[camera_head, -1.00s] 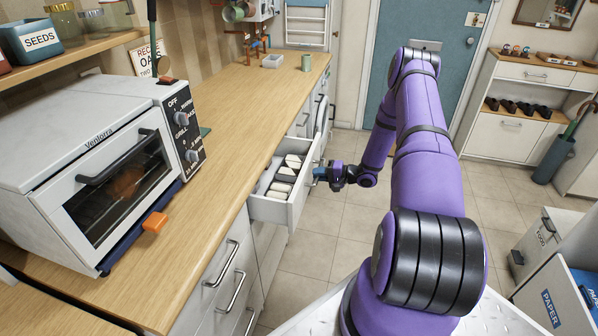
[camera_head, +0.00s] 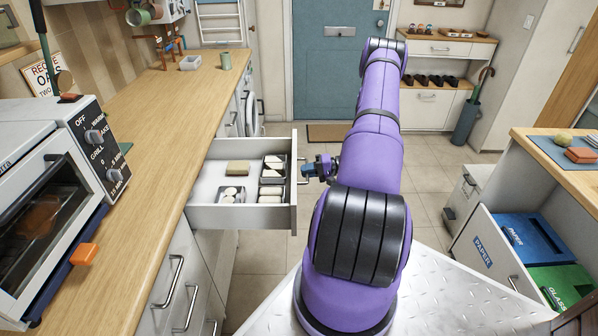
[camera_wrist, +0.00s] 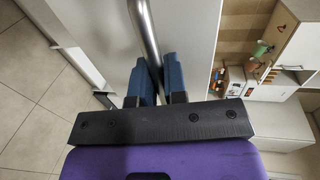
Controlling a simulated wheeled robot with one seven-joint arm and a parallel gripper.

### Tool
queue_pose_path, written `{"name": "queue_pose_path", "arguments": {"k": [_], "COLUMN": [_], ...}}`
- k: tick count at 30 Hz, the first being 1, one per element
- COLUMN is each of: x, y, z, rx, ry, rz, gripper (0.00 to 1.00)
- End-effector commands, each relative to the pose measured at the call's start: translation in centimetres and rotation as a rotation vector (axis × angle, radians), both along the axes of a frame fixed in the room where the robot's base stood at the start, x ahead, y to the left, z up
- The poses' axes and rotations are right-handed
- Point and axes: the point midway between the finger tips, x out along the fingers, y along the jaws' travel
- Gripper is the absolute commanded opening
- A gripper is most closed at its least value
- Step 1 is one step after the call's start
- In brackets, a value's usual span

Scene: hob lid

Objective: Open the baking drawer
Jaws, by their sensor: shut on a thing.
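The baking drawer (camera_head: 242,217) is white and stands well out from the counter on the left. It holds a tan block (camera_head: 238,168) and small trays with white and pale pieces. My gripper (camera_head: 306,169) is at the outer face of the drawer front, at its handle. In the wrist view, the blue fingers of my gripper (camera_wrist: 157,76) are shut on the metal bar handle (camera_wrist: 147,35), one on each side. The drawer front (camera_wrist: 190,25) shows behind the bar.
A wooden counter (camera_head: 150,120) with a white oven (camera_head: 45,200) runs along the left. More handled drawers (camera_head: 168,282) are below. Paper and glass bins (camera_head: 530,240) stand at the right. Tiled floor (camera_head: 420,190) is open between the sides.

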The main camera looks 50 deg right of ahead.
Motion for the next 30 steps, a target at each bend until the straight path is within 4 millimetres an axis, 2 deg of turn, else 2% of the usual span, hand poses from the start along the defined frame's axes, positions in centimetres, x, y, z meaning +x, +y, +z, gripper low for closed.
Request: {"name": "queue_pose_path", "arguments": {"k": [12, 13, 15, 25, 30], "x": [-0.2, -0.2, -0.2, -0.3, -1.7], "y": [-0.3, -0.3, -0.3, -0.3, -1.4], "z": [0.0, 0.0, 0.0, 0.0, 0.4], "rx": [-0.002, -0.002, -0.002, -0.001, -0.001], "ry": [0.001, 0.001, 0.0, -0.001, -0.001], "rz": [-0.003, -0.003, -0.002, -0.001, -0.003], "gripper": [0.0, 0.19, 0.35, 0.37, 0.37]}}
